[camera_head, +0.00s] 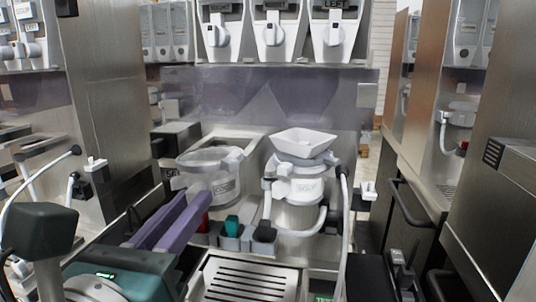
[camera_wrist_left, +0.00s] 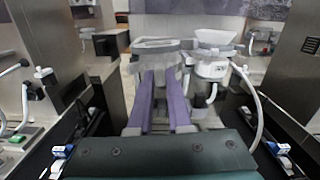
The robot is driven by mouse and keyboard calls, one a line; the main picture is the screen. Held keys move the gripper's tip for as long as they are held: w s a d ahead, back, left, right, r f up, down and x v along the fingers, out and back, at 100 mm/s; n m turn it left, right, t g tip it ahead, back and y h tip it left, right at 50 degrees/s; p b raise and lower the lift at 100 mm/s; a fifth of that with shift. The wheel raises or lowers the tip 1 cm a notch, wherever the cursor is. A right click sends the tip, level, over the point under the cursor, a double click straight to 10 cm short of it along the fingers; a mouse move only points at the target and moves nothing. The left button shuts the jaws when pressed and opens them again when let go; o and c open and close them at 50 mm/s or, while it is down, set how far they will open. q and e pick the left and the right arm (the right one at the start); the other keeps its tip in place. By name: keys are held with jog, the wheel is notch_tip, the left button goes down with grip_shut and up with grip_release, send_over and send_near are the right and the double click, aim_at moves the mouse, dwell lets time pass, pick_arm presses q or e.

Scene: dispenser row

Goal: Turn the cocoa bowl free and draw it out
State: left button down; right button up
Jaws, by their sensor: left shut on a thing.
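The cocoa bowl (camera_head: 226,187) is a clear, round bowl with a white label and a pale rim, at the left of the bowl station. It also shows in the left wrist view (camera_wrist_left: 157,46). My left gripper (camera_head: 198,200) reaches in from the lower left with two long purple fingers. They are shut on the near side of the cocoa bowl, and the bowl looks upright. In the left wrist view the purple fingers (camera_wrist_left: 161,75) run straight up to the bowl. The exact contact is hidden. My right gripper is not in view.
The soup bowl (camera_head: 297,190), with a white square funnel (camera_head: 304,141) on top and a pale hose, stands close on the right. A slotted drip tray (camera_head: 248,281) lies in front. Several white dispensers (camera_head: 273,35) hang above. Steel walls stand on both sides.

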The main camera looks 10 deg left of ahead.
pick_arm(q)
jog(key=shift+r, duration=0.1)
jog(key=shift+s+a+r+b, duration=0.1)
jog(key=shift+s+b, duration=0.15)
jog(key=shift+s, duration=0.9)
jog(key=shift+s+a+b, duration=0.1)
jog(key=shift+s+b, duration=0.1)
jog(key=shift+s, duration=0.95)
jog(key=shift+s+a+r+b, duration=0.1)
jog(key=shift+s+b, duration=0.35)
jog(key=shift+s, duration=0.75)
jog(key=shift+s+r+b, duration=0.1)
jog(key=shift+s+b, duration=0.35)
jog(key=shift+s, duration=0.75)
